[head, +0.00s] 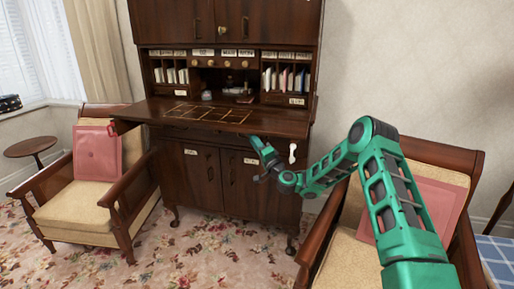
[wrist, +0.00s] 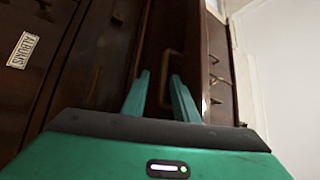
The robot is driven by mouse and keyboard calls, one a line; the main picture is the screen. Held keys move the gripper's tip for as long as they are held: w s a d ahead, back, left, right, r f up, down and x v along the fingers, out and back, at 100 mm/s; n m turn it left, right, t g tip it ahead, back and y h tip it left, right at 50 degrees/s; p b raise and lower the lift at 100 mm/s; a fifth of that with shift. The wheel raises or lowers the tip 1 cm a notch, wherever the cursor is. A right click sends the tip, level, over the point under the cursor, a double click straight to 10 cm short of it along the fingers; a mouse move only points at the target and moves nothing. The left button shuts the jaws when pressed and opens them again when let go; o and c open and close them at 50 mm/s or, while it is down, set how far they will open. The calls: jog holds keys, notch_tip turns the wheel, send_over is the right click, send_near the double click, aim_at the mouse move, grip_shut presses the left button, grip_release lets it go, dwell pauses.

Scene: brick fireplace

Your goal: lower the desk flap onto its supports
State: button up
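The desk flap (head: 215,115) is a dark wooden leaf with gilt line decoration. In the head view it lies about level, sticking out from the tall secretary desk. My gripper (head: 262,158) is below the flap's front edge, right of centre. In the wrist view my gripper (wrist: 160,82) has its fingers apart, with a brass-coloured handle (wrist: 172,57) beyond them and no visible contact.
Cabinet doors (head: 205,177) stand below the flap. A cushioned armchair (head: 85,185) stands at left, and another armchair (head: 440,165) at right behind my arm. Pigeonholes with papers (head: 285,77) are above the flap. Patterned carpet (head: 205,255) is clear in front.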

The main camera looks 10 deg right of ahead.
jog(key=v, duration=1)
jog(key=shift+d+f, duration=0.2)
jog(key=shift+s, duration=0.1)
dwell(0.7)
